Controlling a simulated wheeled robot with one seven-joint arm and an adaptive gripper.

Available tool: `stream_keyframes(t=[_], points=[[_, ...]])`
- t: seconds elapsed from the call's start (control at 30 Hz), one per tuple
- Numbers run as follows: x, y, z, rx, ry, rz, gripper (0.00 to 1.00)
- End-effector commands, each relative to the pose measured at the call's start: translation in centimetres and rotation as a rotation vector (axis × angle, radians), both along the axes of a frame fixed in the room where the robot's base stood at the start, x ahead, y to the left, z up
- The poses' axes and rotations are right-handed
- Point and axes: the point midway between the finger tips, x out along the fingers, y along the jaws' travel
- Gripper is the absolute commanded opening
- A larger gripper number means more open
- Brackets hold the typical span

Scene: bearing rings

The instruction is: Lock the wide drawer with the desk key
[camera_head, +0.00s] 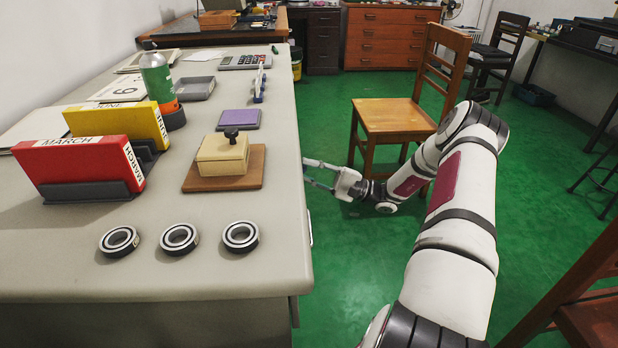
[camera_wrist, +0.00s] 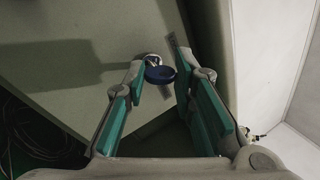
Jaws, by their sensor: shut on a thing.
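My gripper (camera_head: 318,174) is at the right side of the desk, level with its edge, with its fingers pointing left at the desk. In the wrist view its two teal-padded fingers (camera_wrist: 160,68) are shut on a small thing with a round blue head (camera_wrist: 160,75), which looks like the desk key. A small pale metal part shows beside the blue head. Behind it is a grey-green panel (camera_wrist: 95,60), which seems to be the desk front. I cannot make out the lock or whether the key's tip is in it. The head view does not show the key or the drawer fronts clearly.
The desk top (camera_head: 215,275) holds several bearing rings, a red box (camera_head: 80,163), a yellow box (camera_head: 115,119), a cream box (camera_head: 223,154) and a green bottle (camera_head: 155,78). A wooden chair (camera_head: 395,117) stands behind my gripper. Green floor (camera_head: 345,285) lies open beside the desk.

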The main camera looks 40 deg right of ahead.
Motion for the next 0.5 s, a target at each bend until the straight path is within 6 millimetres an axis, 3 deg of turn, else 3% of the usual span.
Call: stream_keyframes(t=[0.5], points=[[0.21, -0.16, -0.44, -0.202, -0.294, 0.0, 0.0]])
